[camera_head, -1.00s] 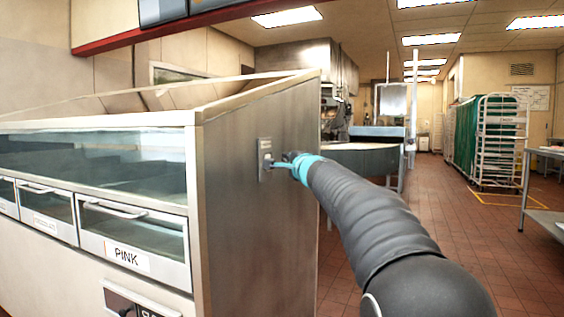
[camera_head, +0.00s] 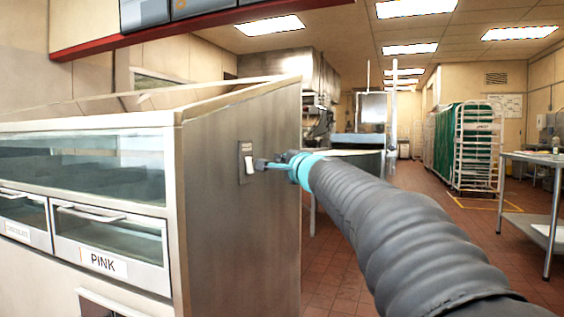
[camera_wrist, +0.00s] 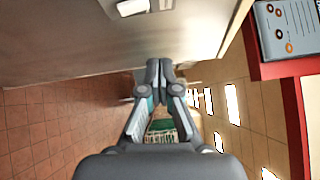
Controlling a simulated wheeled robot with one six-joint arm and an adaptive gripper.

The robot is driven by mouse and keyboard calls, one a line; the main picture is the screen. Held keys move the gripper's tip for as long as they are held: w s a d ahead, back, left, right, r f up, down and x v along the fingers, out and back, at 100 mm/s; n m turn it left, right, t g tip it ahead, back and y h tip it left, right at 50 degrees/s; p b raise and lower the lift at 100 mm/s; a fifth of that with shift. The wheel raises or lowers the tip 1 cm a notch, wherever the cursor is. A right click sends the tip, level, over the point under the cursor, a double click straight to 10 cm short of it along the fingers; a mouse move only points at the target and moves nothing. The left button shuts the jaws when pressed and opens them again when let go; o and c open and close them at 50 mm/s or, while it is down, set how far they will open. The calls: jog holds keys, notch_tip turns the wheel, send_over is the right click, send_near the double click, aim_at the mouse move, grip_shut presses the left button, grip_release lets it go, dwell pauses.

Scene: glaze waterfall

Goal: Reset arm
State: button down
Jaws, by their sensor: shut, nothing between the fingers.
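My gripper (camera_head: 262,164) is shut and empty. In the head view it is at the end of my dark, ribbed arm, past a teal band, just right of a wall switch (camera_head: 250,165). The switch is a white rocker on a grey plate on the steel end panel of the display case. From this view I cannot tell how wide the gap to it is. In the wrist view my gripper (camera_wrist: 158,68) has its two fingers together at the centre, and the white rocker switch (camera_wrist: 131,7) is at the top edge, clear of the fingertips.
The display case (camera_head: 225,240) with its steel side panel and a drawer labelled PINK (camera_head: 110,245) fills the left. A steel table (camera_head: 535,158) stands at right. A white rack (camera_head: 478,150) with green covers stands farther back. Tiled floor (camera_head: 470,235) between is open.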

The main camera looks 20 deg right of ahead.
jog(key=s+a+f+n+g+y, duration=0.1)
jog(key=s+a+f+n+g, duration=0.2)
jog(key=f, duration=0.4)
jog(key=s+a+f+n+g+y, duration=0.1)
jog(key=s+a+f+n+g, duration=0.1)
jog(key=s+f+n, duration=0.4)
jog(key=s+a+f+n+g, duration=0.1)
jog(key=s+a+f+g, duration=0.15)
jog(key=f, duration=0.65)
jog(key=s+d+f+n+g+h+p, duration=0.1)
jog(key=s+f, duration=0.4)
jog(key=s, duration=0.9)
jog(key=s+d+f+n+g+h+p, duration=0.1)
jog(key=s+f+n+g+h+p, duration=0.2)
jog(key=s, duration=1.2)
notch_tip(320, 180, down, 3)
jog(key=n+g+p, duration=0.1)
jog(key=n, duration=0.2)
jog(key=shift+d+g, duration=0.15)
jog(key=shift+g, duration=0.1)
